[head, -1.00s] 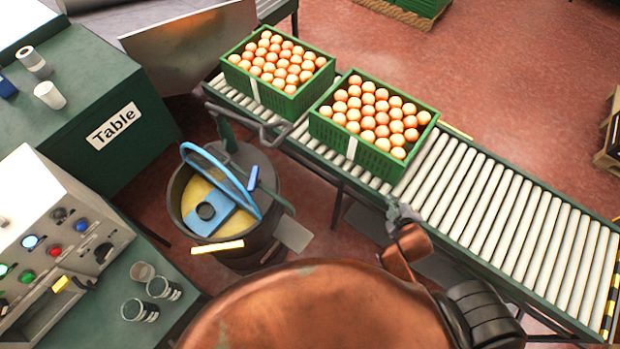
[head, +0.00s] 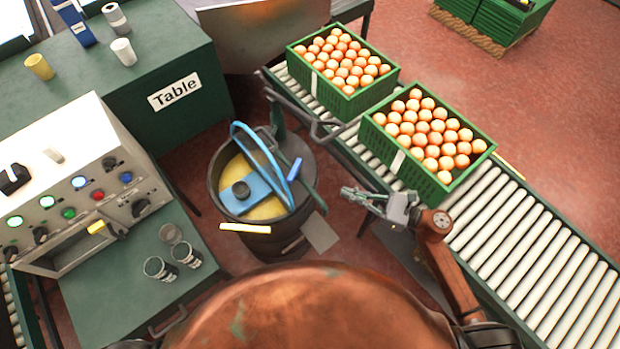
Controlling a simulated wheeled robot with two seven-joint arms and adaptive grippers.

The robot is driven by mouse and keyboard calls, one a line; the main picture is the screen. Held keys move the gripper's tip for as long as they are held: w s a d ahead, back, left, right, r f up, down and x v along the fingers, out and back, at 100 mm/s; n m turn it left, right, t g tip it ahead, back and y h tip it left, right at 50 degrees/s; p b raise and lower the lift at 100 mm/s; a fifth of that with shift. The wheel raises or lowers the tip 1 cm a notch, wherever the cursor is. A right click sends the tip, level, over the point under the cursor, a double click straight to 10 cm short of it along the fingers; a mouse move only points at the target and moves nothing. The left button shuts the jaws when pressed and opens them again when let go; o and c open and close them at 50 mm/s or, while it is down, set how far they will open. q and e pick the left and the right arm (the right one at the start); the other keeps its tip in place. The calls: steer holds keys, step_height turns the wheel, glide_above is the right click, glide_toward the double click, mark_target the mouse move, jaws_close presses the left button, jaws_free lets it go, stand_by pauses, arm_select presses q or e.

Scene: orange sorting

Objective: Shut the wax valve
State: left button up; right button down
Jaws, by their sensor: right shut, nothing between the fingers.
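A dark round drum (head: 270,243) of yellow wax (head: 236,172) stands on the floor in the middle. A blue hose (head: 262,142) arches over it, and a blue plate (head: 262,190) lies across its top. A short blue lever (head: 296,169) sits at the drum's right side and looks like the wax valve's handle; I cannot tell its position for sure. My right gripper (head: 346,192) is shut and empty, to the right of the drum and apart from the lever, beside the conveyor. My left gripper is not in view.
A roller conveyor (head: 525,240) runs along the right with two green crates of oranges (head: 385,158) (head: 297,62). A control panel (head: 40,215) and cups (head: 186,254) are at the left. A green table (head: 215,80) stands behind. A pale bar (head: 245,228) juts from the drum's front.

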mark_target(295, 176)
steer(key=x, duration=1.4)
steer(key=shift+s+a+f, duration=0.1)
steer(key=shift+s, duration=0.1)
